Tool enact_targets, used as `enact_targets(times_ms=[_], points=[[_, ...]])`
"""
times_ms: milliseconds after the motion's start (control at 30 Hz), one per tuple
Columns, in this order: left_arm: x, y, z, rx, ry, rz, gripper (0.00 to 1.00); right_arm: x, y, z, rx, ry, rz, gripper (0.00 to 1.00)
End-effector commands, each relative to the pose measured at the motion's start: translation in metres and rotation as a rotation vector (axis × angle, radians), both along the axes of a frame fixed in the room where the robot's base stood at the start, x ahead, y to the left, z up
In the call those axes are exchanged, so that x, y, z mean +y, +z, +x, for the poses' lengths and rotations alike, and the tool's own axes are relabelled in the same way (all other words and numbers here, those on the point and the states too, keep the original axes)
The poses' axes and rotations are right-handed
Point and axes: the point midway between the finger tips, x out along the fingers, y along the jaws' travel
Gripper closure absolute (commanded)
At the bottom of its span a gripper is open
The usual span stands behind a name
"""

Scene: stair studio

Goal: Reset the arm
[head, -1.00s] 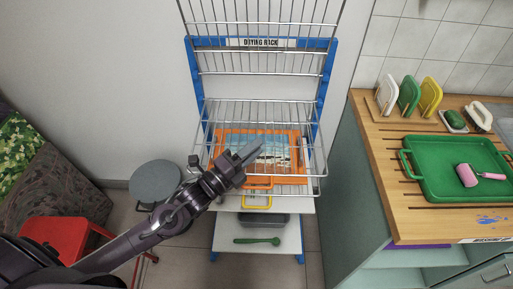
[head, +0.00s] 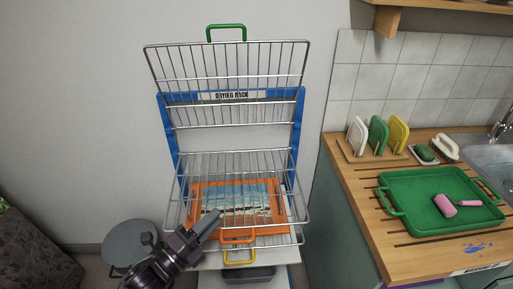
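My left gripper (head: 207,226) is in front of the drying rack, at the lower left of its wire shelves. Its fingers point up and to the right and lie close together, with nothing visible between them. The drying rack (head: 160,125) has a blue frame and wire shelves, the upper ones tilted up. An orange-framed picture (head: 197,200) lies on a lower level, seen partly through the wires. Whether the fingers touch the rack cannot be told. My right gripper is not in view.
A wooden counter (head: 350,185) on the right bears a green tray (head: 410,220) with a pink roller (head: 446,205). White, green and yellow boards (head: 398,133) stand behind it. A round grey stool (head: 130,240) stands left of the rack. The wall at left is bare.

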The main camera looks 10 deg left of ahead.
Motion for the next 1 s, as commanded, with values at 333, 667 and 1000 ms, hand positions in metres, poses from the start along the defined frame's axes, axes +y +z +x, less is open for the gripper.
enact_targets(times_ms=[333, 667, 1000], points=[[-0.001, -0.021, 0.01, 0.341, 0.171, -0.222, 0.69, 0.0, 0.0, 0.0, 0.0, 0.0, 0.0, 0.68], [0.004, -0.065, -0.031, 1.02, 0.634, -0.741, 0.69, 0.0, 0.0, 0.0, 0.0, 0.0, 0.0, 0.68], [0.004, -0.074, -0.098, 1.372, 1.025, -1.041, 0.69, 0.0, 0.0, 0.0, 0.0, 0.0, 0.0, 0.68]])
